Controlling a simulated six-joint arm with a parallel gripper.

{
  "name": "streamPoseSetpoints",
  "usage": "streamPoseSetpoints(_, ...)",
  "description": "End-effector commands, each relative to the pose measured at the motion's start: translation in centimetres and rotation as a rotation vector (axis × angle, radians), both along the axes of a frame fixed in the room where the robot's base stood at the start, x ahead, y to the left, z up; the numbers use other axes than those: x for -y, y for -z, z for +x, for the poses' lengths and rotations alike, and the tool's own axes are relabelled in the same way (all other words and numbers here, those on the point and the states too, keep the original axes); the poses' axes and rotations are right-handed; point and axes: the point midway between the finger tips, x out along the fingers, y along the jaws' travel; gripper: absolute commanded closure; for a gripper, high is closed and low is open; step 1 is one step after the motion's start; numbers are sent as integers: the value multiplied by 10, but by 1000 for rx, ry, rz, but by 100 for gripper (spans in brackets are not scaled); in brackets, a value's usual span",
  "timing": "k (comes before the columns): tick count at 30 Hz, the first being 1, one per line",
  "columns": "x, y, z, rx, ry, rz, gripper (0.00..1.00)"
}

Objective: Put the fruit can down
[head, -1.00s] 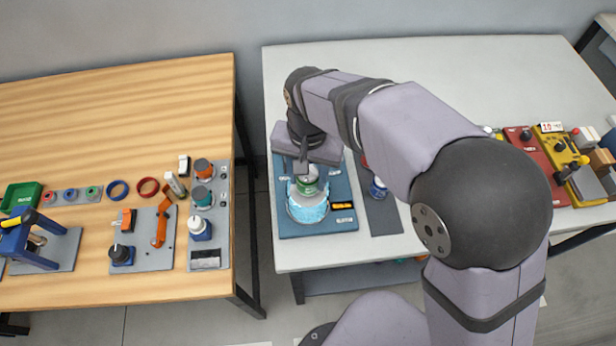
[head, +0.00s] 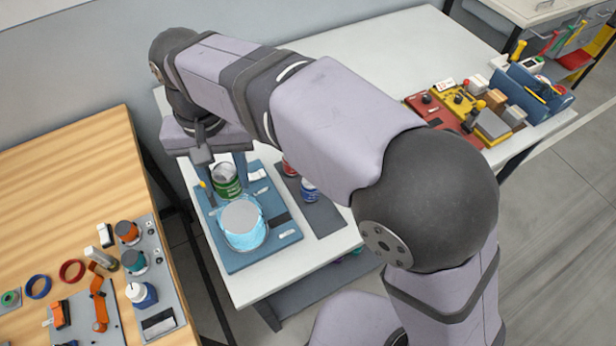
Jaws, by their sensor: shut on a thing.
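A green can with a silver rim (head: 228,184) is between the fingers of my gripper (head: 222,166), which is shut on it. The can looks upright, low over the blue board (head: 272,252), behind and slightly left of a light-blue round vessel. I cannot tell whether its base touches the board. Its label is too small to read, so I cannot confirm that it is the fruit can. The light-blue vessel (head: 240,236) has a pale grey disc-like top and stands on the board.
A red can (head: 290,168) and a blue-and-white can (head: 310,190) stand on a dark mat (head: 322,214) to the right, partly near my arm. A wooden table (head: 60,190) with tools is at the left. Red and yellow devices (head: 455,105) stand at the far right.

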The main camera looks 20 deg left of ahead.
Motion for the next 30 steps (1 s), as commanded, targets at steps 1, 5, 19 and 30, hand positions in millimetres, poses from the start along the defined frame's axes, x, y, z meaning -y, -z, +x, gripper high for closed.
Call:
streamPoseSetpoints(1,3,0,5,1,13,0,91)
streamPoseSetpoints(5,15,1,27,1,69,0,91)
streamPoseSetpoints(19,161,28,156,-2,522,-2,91)
streamPoseSetpoints(30,254,74,182,-2,697,-2,91)
